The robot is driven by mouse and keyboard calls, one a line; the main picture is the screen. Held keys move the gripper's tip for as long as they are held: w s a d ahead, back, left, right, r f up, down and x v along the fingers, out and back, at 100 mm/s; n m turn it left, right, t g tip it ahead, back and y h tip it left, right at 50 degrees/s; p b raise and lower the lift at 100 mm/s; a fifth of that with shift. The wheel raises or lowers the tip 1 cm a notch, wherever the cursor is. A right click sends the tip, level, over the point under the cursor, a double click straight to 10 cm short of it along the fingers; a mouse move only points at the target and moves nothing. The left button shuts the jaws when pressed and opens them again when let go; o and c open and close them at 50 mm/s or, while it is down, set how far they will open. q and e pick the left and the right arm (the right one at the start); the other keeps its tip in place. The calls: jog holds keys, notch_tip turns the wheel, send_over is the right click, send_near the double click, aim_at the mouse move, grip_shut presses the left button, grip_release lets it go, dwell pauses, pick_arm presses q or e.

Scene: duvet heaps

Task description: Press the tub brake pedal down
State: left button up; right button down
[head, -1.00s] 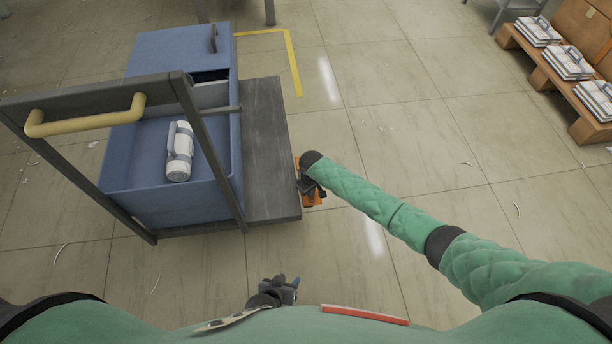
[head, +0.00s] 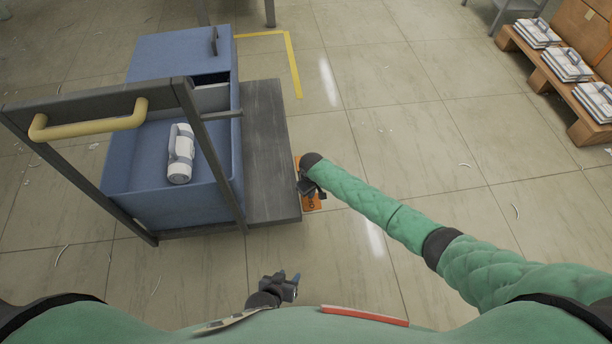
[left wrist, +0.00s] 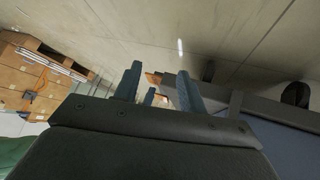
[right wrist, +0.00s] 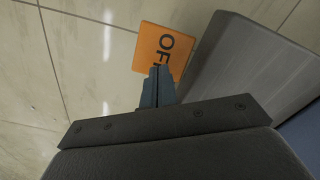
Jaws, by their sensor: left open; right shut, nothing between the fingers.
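The orange brake pedal (head: 312,202) is beside the right edge of the tub cart's grey deck (head: 268,150), low near the floor. In the right wrist view it is a flat orange plate (right wrist: 155,45) with dark letters, "OF" readable and the rest hidden by my fingers. My right gripper (head: 307,188) is shut and empty, its tips (right wrist: 160,70) over the pedal's near edge; whether they touch is hard to tell. My left gripper (head: 291,283) is open and empty, close to my body and away from the cart. The blue tub (head: 165,205) stands on the cart.
A white rolled bundle (head: 181,155) lies in the tub. A yellow handle (head: 90,120) crosses the cart's grey frame at the left. A pallet (head: 548,75) with folded white stacks is at the upper right. Floor right of the cart is clear apart from scraps.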

notch_tip(320, 180, up, 2)
jog(key=shift+r+p, duration=0.2)
jog(key=shift+p, duration=0.75)
jog(key=shift+r+p, duration=0.75)
jog(key=shift+p, duration=0.05)
pick_arm(q)
notch_tip(320, 180, up, 7)
jog(key=p, duration=0.1)
jog(key=shift+s+g+p, duration=0.2)
jog(key=shift+g+p, duration=0.1)
jog(key=shift+p, duration=0.1)
pick_arm(e)
jog(key=shift+r, duration=0.85)
pick_arm(q)
jog(key=shift+s+f, duration=0.25)
jog(key=shift+f, duration=0.15)
